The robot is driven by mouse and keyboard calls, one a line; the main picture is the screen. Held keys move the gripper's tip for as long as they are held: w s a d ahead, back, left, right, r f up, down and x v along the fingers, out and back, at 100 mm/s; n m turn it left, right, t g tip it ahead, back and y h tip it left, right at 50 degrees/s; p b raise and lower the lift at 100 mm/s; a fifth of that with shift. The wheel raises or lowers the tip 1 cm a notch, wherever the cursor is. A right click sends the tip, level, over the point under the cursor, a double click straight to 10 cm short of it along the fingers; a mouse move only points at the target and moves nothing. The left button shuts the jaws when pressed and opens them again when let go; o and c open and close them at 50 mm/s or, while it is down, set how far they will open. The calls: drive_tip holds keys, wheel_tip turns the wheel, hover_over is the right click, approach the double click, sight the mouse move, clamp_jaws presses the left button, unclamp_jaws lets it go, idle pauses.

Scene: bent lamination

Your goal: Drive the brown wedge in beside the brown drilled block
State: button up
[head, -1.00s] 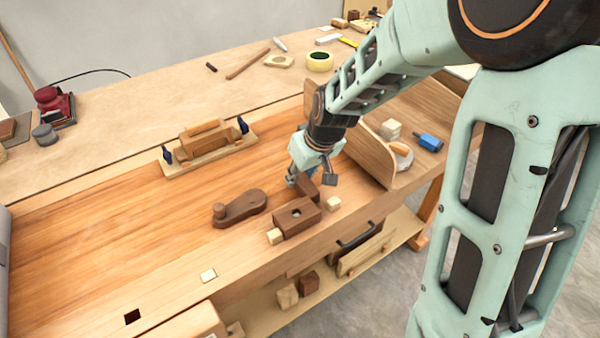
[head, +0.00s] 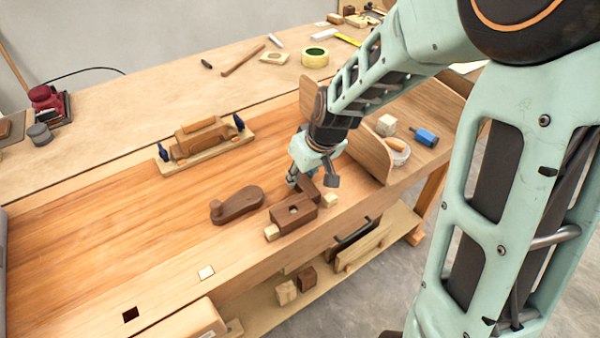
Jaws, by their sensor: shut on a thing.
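The brown drilled block (head: 292,218) lies on the bench near its front edge, with a hole in its top. A pale wood piece (head: 272,232) sits at its left end and another pale piece (head: 330,201) at its right end. My gripper (head: 309,183) points down just behind the block and is shut on the brown wedge (head: 307,192). The wedge shows as a short brown bar between the fingers and the block's back side. The fingers hide part of it, and I cannot tell whether it touches the block.
A dark brown rounded piece with a knob (head: 237,205) lies left of the block. Further back is a wooden fixture with blue ends (head: 203,139). A curved wooden board (head: 364,152) stands right of my gripper. The bench's left half is mostly clear.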

drive_tip(key=shift+s+d, duration=0.2)
drive_tip(key=shift+s, duration=0.1)
drive_tip(key=shift+f, duration=0.1)
idle(0.3)
drive_tip(key=o, duration=1.4)
drive_tip(key=shift+c, duration=0.2)
drive_tip(key=shift+r+p, duration=2.6)
drive_tip(key=shift+r, duration=0.95)
